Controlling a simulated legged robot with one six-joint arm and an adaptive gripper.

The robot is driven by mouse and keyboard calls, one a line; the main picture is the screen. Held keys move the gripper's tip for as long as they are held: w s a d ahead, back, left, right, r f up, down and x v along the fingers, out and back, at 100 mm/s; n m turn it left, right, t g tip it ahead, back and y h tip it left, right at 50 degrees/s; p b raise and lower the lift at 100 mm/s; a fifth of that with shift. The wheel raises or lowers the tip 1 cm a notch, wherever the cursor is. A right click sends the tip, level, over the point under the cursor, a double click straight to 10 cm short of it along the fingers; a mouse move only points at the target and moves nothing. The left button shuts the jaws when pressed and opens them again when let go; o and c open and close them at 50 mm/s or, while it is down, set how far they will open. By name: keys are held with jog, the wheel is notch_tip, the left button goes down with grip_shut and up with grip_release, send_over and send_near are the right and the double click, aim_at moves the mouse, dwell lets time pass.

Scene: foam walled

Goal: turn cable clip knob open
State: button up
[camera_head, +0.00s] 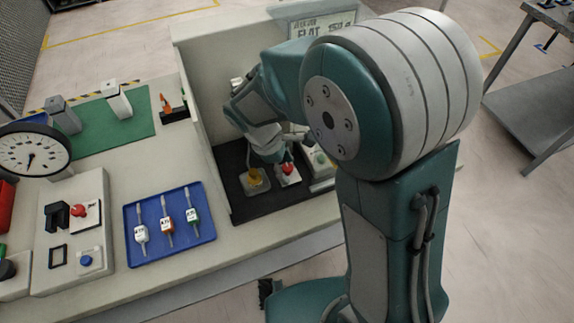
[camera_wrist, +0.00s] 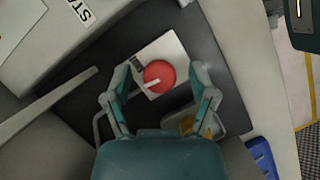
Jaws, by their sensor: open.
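A round red knob (camera_wrist: 157,76) with a pale bar across it sits on a white square plate (camera_wrist: 171,50) in the wrist view. The knob (camera_head: 287,168) also shows in the head view, inside the walled bay below my gripper. My gripper (camera_wrist: 161,78) is open, with one finger on each side of the knob in the wrist view. Its jaws hold nothing. In the head view my gripper (camera_head: 270,152) points down over the bay, just above the knob. I cannot tell whether a finger touches the knob.
A yellow part on a grey base (camera_head: 254,181) stands left of the knob, close to one finger. A pale block (camera_head: 321,170) stands to its right. Pale foam walls (camera_head: 205,75) enclose the black floor (camera_head: 245,207). A blue tray (camera_head: 154,260) lies outside, left.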

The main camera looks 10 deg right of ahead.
jog(key=shift+a, duration=0.2)
jog(key=c, duration=0.4)
jog(key=shift+d, duration=0.1)
jog(key=c, duration=0.5)
jog(key=shift+d, duration=0.3)
grip_shut()
jog(key=shift+n, duration=0.4)
jog(key=n+t, duration=0.2)
jog(key=n, duration=0.2)
jog(key=shift+n, duration=0.3)
jog(key=n+t, duration=0.1)
jog(key=n, duration=0.1)
jog(key=n+t, duration=0.1)
jog(key=n, duration=0.1)
jog(key=shift+r+n+y, duration=0.1)
jog(key=shift+n+y, duration=0.3)
jog(key=shift+a, duration=0.1)
